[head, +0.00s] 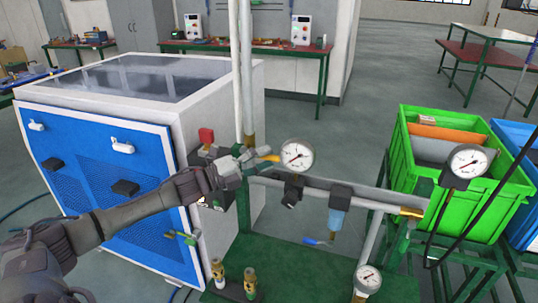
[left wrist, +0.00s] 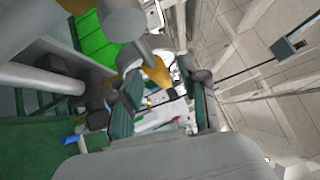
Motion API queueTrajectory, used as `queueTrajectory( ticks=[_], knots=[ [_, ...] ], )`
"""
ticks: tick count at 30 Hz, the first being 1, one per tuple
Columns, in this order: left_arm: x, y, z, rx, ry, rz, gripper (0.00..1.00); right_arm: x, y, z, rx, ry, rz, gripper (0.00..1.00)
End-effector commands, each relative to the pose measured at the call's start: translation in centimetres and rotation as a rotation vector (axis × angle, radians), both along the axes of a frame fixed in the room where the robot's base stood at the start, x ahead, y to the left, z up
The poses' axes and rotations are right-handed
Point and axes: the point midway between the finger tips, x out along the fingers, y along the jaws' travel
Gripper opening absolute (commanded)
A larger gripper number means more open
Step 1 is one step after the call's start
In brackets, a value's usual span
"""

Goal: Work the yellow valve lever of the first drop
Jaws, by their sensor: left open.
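The yellow valve lever (head: 268,158) of the near drop sticks out just left of the upper pressure gauge (head: 297,156). My left gripper (head: 246,158) is open, its fingertips close to the left end of the lever beside the vertical pipe. The gripper partly hides the valve body. My right gripper is not in view.
A second yellow lever (head: 411,212) sits on the right drop. A filter with a blue bowl (head: 336,217) hangs between the drops. The blue-and-white generator cabinet (head: 120,180) stands at left, a green crate (head: 455,165) at right. Brass fittings (head: 250,281) stand on the green base.

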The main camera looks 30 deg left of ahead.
Motion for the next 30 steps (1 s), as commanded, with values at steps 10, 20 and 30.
queueTrajectory(
  ticks=[10,20,30],
  knots=[
    [1.5,-1.0,0.3,0.002,0.000,-0.001,0.43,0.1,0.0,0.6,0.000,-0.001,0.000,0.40],
    [1.5,-1.0,0.3,0.002,0.000,-0.001,0.22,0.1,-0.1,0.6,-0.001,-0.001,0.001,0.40],
    [1.5,-1.0,0.2,0.002,0.000,-0.001,0.00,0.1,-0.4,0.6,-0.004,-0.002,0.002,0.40]
  ],
)
